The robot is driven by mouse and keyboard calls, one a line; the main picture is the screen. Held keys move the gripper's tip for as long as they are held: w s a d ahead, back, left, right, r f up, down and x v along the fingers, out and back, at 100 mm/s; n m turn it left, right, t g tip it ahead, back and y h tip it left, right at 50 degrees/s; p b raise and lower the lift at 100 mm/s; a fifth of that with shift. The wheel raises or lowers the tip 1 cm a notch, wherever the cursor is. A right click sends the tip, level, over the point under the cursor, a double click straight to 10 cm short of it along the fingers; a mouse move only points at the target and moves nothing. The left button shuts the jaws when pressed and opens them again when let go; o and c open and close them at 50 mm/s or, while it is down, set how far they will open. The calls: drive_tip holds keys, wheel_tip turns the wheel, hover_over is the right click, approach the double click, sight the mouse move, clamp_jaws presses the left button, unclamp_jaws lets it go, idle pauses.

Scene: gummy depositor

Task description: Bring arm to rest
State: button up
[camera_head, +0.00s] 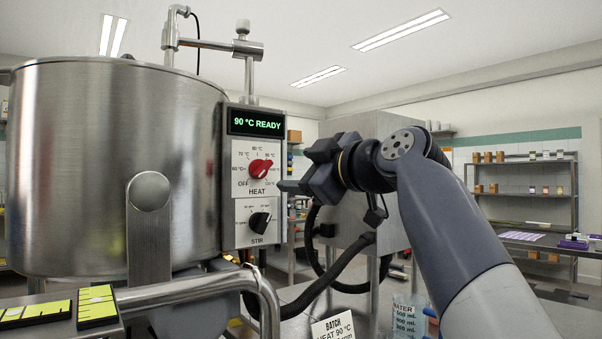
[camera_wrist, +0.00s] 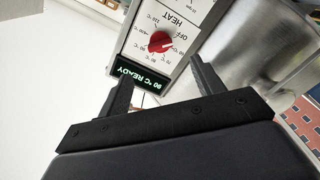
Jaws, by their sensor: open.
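My gripper (camera_head: 291,186) is open and empty in the head view, just right of the control panel of the big steel kettle (camera_head: 80,170). In the wrist view its two fingers (camera_wrist: 160,92) stand apart, with the panel showing upside down between and beyond them. The red heat knob (camera_head: 261,169) is on the panel and also shows in the wrist view (camera_wrist: 160,41). It appears turned toward the upper right in the head view. The black stir knob (camera_head: 260,222) sits below it. The display (camera_head: 256,123) reads "90 °C READY". Whether the fingers touch the panel cannot be told.
A bent steel pipe (camera_head: 200,288) runs in front of the kettle. A batch card (camera_head: 333,328) and a water jug (camera_head: 409,316) stand low near my arm. A black hose (camera_head: 325,280) hangs behind. Shelves (camera_head: 525,190) line the right wall.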

sight(267, 170)
drive_tip(key=shift+w, duration=0.1)
drive_tip(key=p+x, duration=0.2)
drive_tip(key=x, duration=0.8)
drive_tip(key=shift+w+a+p, duration=0.3)
drive_tip(key=shift+a+p, duration=0.05)
drive_tip(key=shift+s+d, duration=0.1)
drive_tip(key=shift+s, duration=0.1)
